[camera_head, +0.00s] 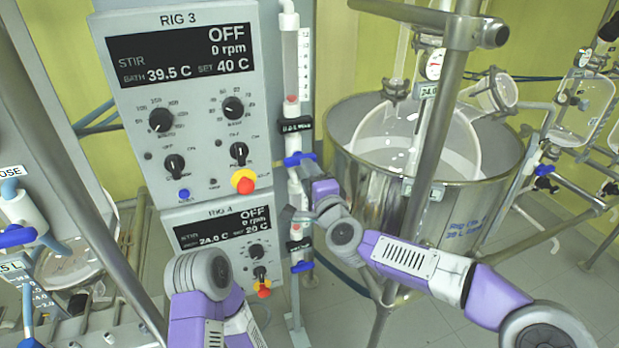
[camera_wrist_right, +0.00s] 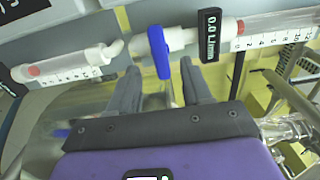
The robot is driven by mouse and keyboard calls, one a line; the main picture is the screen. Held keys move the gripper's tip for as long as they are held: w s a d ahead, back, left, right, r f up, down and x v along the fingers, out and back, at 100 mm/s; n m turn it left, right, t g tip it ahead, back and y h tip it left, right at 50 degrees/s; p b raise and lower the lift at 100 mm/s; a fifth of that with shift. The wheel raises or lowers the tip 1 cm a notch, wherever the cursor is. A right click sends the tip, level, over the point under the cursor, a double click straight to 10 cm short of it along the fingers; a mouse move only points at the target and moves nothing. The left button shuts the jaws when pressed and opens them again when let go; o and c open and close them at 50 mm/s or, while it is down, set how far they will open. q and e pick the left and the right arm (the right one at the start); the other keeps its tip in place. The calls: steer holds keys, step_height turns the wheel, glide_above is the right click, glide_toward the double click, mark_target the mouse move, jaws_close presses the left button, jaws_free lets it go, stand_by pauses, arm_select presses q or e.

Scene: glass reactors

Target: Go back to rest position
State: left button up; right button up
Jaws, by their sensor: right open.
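My right gripper (camera_head: 294,192) is at the upright flow tube (camera_head: 293,190) between the control panels and the steel bath. It is open. In the right wrist view its two grey fingers (camera_wrist_right: 161,72) stand apart on either side of a blue valve handle (camera_wrist_right: 159,52), with no grip on it. That blue handle (camera_head: 299,159) shows in the head view just above the fingers. Whether a finger touches the handle I cannot tell. A purple and grey link of my left arm (camera_head: 205,300) shows at the bottom; my left gripper is out of view.
The RIG 3 panel (camera_head: 190,100) reads OFF, 0 rpm, bath 39.5 C, set 40 C. The RIG 4 panel (camera_head: 222,240) is below it. The steel bath (camera_head: 365,195) with a glass vessel stands close beside my right arm, behind a metal post (camera_head: 432,150). More glassware is at far left and right.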

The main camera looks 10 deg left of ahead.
steer(key=s+d+f+n+g+h+p, duration=0.1)
steer(key=s+d+f+n+g, duration=0.15)
steer(key=f, duration=0.75)
steer(key=s+d+f+n+g+h, duration=0.15)
steer(key=d+f, duration=0.25)
steer(key=f, duration=0.6)
steer(key=s+d+f+n+g+h+p, duration=0.15)
steer(key=d+f, duration=0.25)
steer(key=f, duration=0.7)
steer(key=s+d+f+n+g, duration=0.1)
steer(key=s+d+f+g, duration=0.2)
steer(key=s, duration=0.5)
steer(key=s+d+f+n+g+h, duration=0.1)
steer(key=s+d+f+g, duration=0.2)
steer(key=s+d+f, duration=0.3)
steer(key=s+d+f+n+g+p, duration=0.1)
steer(key=s+d+f+g, duration=0.2)
steer(key=s+f, duration=0.5)
steer(key=s+d, duration=0.1)
steer(key=s, duration=0.3)
steer(key=shift+d+h, duration=0.4)
steer(key=shift+f, duration=0.1)
